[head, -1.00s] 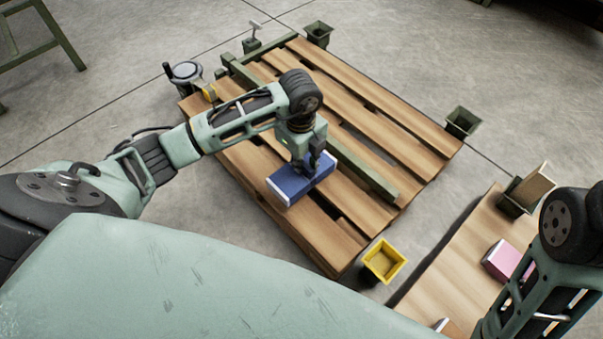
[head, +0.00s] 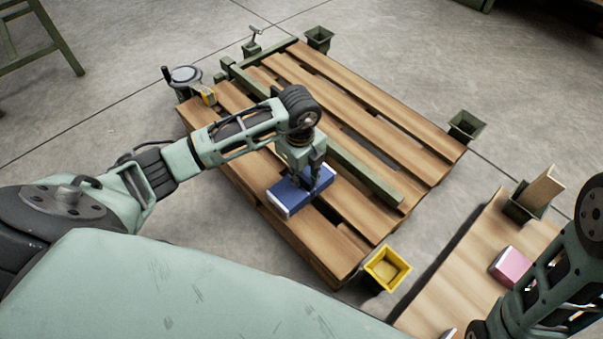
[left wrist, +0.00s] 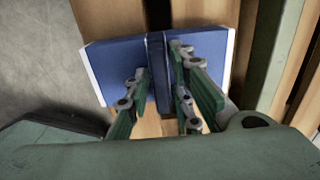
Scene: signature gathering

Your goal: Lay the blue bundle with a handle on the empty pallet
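The blue bundle (head: 290,197) with pale ends lies flat on the wooden slats of the pallet (head: 350,250), on the near side of a green beam. In the left wrist view the bundle (left wrist: 110,65) fills the middle, with its dark handle (left wrist: 157,70) running across it. My left gripper (head: 312,178) is right over the bundle. Its fingers (left wrist: 160,72) stand apart on either side of the handle and look open, with a small gap on the left. My right gripper is out of view; only my right arm shows at the lower right.
A green beam (head: 365,175) crosses the pallet beside the bundle. A yellow cup (head: 387,268) and dark green cups (head: 466,126) stand at the pallet's corners. The far slats are bare.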

